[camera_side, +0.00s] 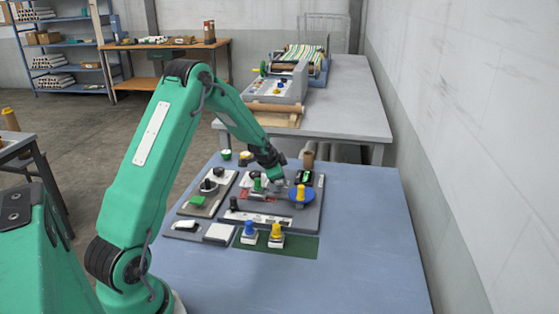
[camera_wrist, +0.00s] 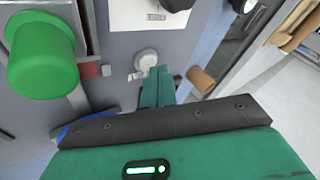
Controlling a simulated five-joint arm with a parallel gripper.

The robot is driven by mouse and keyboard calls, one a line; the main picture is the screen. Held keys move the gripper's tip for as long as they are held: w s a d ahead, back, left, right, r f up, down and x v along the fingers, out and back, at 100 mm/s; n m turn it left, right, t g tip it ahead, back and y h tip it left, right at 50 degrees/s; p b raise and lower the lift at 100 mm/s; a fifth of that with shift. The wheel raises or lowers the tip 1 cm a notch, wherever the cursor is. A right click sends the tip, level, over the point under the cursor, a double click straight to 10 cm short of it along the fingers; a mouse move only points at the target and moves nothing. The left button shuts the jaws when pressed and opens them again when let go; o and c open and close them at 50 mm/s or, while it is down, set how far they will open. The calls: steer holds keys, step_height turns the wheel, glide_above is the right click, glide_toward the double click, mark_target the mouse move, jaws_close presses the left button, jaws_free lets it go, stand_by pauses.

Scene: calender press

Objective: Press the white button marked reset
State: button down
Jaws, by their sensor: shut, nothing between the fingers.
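In the wrist view a round white button (camera_wrist: 146,62) stands on the grey panel, with a small printed label (camera_wrist: 137,75) beside it, too small to read. My gripper (camera_wrist: 160,72) is shut and empty. Its green fingertips show just below and right of the white button; I cannot tell whether they touch it. In the side view my gripper (camera_side: 278,182) points down over the grey panel (camera_side: 275,222), and I cannot make out the white button there.
A large green knob (camera_wrist: 40,55) rises left of my fingers in the wrist view. A black knob (camera_wrist: 172,4) and a brown cylinder (camera_wrist: 200,78) are nearby. A blue disc (camera_side: 297,197) with a yellow knob lies close right of my gripper. The table's right side is clear.

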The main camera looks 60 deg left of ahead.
steer(key=shift+f, duration=0.4)
stand_by(0.6)
steer(key=shift+r, duration=0.85)
steer(key=shift+r, duration=0.15)
steer(key=shift+r, duration=2.35)
